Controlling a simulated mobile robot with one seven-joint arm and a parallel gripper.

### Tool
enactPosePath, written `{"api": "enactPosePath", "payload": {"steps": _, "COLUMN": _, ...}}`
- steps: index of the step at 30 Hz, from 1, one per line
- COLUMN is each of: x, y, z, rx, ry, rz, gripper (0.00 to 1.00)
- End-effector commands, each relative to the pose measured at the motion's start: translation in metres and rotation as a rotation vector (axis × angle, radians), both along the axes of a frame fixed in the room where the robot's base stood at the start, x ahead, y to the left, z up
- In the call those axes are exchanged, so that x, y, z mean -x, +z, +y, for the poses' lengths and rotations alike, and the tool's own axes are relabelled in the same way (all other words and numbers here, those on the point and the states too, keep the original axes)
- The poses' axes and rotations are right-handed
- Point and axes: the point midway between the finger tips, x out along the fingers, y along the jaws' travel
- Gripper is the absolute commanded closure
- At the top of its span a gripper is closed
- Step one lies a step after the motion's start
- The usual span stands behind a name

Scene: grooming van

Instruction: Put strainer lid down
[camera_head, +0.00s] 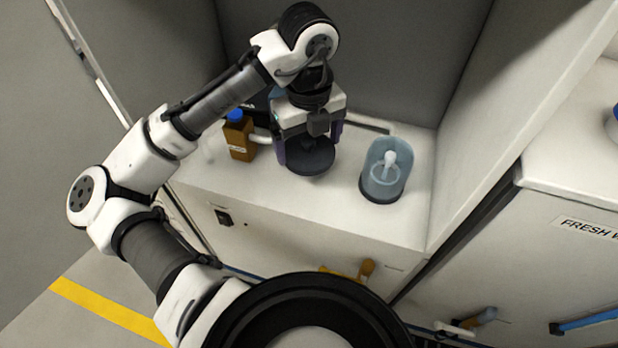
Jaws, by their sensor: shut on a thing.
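A dark round disc, which looks like the strainer lid (308,162), is directly below my gripper (309,140). My gripper points down over the white counter, its fingers close around the top of the lid, and it is shut on it. The fingers hide part of the lid, and I cannot tell whether its underside touches the counter. A translucent blue-grey container (378,182) with a dark base stands upright to the right, apart from the lid. A white rounded piece (390,158) shows inside it.
The white counter (330,205) is clear in front of the lid. A brown bottle (239,145) with a blue cap stands to the left, near the gripper. Grey walls close off the back, and a white panel (490,130) rises at the right. The counter's front edge drops to a cabinet.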

Motion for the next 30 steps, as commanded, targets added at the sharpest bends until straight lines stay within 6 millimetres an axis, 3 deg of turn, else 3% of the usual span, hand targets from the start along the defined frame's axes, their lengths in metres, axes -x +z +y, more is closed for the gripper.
{"api": "enactPosePath", "payload": {"steps": 1, "x": 0.001, "y": -0.016, "z": 0.000, "rx": 0.004, "ry": 0.000, "rz": 0.005, "gripper": 0.32}}
{"api": "enactPosePath", "payload": {"steps": 6, "x": 0.001, "y": -0.053, "z": 0.000, "rx": 0.002, "ry": 0.001, "rz": 0.002, "gripper": 0.32}}
{"api": "enactPosePath", "payload": {"steps": 14, "x": 0.000, "y": -0.079, "z": 0.000, "rx": 0.002, "ry": 0.000, "rz": 0.001, "gripper": 0.32}}
{"api": "enactPosePath", "payload": {"steps": 19, "x": 0.000, "y": -0.104, "z": 0.000, "rx": 0.000, "ry": 0.001, "rz": 0.002, "gripper": 0.32}}
{"api": "enactPosePath", "payload": {"steps": 30, "x": 0.000, "y": -0.113, "z": 0.000, "rx": 0.000, "ry": 0.000, "rz": 0.000, "gripper": 0.32}}
